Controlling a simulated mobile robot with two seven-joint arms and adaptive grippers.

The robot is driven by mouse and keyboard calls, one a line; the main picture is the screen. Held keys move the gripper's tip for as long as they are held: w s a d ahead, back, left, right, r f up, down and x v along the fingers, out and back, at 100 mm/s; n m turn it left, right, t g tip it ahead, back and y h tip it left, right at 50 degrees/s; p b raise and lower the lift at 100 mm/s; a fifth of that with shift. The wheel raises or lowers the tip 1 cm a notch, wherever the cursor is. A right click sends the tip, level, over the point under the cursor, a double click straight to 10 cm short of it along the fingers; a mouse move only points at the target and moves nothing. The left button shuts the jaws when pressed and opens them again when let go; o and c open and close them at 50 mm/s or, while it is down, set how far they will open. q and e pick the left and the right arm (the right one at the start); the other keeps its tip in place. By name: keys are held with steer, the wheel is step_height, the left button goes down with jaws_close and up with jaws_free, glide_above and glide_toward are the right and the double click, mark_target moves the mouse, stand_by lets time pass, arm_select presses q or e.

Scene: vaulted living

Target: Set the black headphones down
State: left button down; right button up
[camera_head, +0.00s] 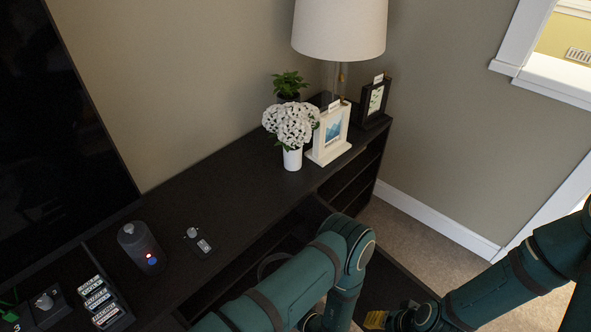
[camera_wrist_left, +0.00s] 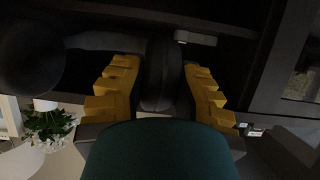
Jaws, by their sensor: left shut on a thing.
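The black headphones (camera_wrist_left: 162,75) are between the yellow fingers of my left gripper (camera_wrist_left: 160,92) in the left wrist view, which is shut on them. A dark rounded part, likely an ear cup, fills the upper left of that view. In the head view a dark curved band (camera_head: 270,262), likely part of the headphones, shows beside my left arm at the open shelf of the black cabinet (camera_head: 215,180). My left gripper is hidden behind its own arm there. My right gripper (camera_head: 376,319) shows only yellow finger parts at the bottom edge, so its opening is unclear.
On the cabinet top stand a dark cylindrical speaker (camera_head: 140,246), a small dark device (camera_head: 199,242), white flowers in a vase (camera_head: 291,158), a white picture frame (camera_head: 331,135) and a lamp (camera_head: 340,28). The middle of the top is clear. A television (camera_head: 55,130) stands at left.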

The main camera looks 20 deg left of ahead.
arm_select(q)
steer(key=w+r+m+t+h, duration=0.4)
steer(key=w+r+m+h, duration=0.2)
steer(key=r, duration=0.9)
steer(key=w+a+r+m+t+h, duration=0.1)
steer(key=w+r+m+t+h, duration=0.3)
steer(key=w+r, duration=0.5)
step_height(320, 180, up, 6)
steer(key=m+h, duration=0.2)
steer(key=m, duration=0.1)
steer(key=shift+r, duration=0.25)
steer(key=shift+w+a, duration=0.1)
steer(key=shift+r, duration=0.1)
steer(key=shift+r, duration=0.1)
